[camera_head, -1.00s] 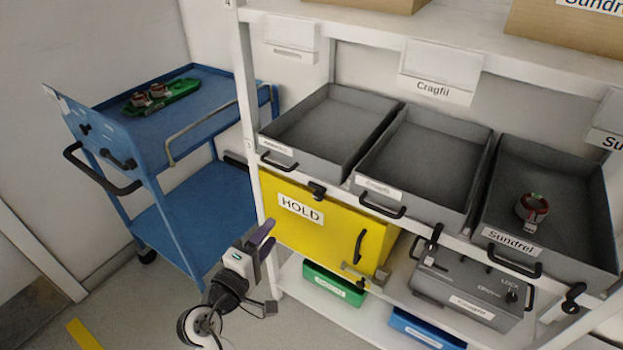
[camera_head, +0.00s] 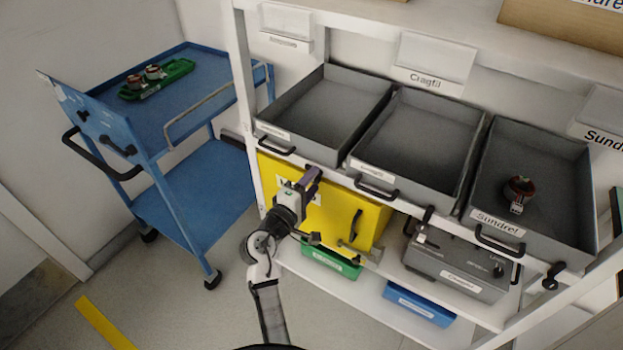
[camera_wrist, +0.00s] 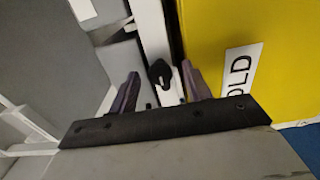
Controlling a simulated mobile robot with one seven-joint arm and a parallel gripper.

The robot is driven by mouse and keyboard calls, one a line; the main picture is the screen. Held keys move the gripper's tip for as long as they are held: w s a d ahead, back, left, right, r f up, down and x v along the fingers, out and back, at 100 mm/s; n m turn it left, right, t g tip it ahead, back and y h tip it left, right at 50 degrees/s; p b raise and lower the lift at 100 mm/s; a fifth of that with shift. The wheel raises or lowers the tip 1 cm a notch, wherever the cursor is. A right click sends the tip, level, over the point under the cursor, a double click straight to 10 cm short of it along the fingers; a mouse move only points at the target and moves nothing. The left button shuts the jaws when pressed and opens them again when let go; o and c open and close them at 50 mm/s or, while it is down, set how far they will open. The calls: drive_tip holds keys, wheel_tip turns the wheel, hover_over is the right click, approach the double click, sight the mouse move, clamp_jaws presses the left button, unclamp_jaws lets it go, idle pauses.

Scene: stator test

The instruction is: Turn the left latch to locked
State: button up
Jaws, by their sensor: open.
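The left latch, a small black knob (camera_wrist: 160,73), sits on the white shelf rail (camera_wrist: 153,45) in the wrist view, beside the yellow HOLD box (camera_wrist: 225,40). It shows between the two purple-grey fingers of my gripper (camera_wrist: 162,88), slightly ahead of them; I see no contact. Whether it stands at locked cannot be told. In the head view my gripper (camera_head: 313,178) is open and empty in front of the yellow box (camera_head: 338,215), below the left grey tray, and covers the left latch. Two other black latches show farther right, one at the middle (camera_head: 427,215) and one at the right (camera_head: 553,276).
Three grey trays stand on the shelf; the right tray (camera_head: 482,214) holds a reddish part (camera_head: 520,188). Tray handles stick out near my gripper. Below are a green bin (camera_head: 331,262), a blue bin (camera_head: 420,304) and a grey box (camera_head: 458,268). A blue cart (camera_head: 200,190) stands left.

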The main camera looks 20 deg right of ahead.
drive_tip(key=shift+w+d, duration=0.15)
drive_tip(key=shift+d, duration=0.05)
drive_tip(key=c, duration=1)
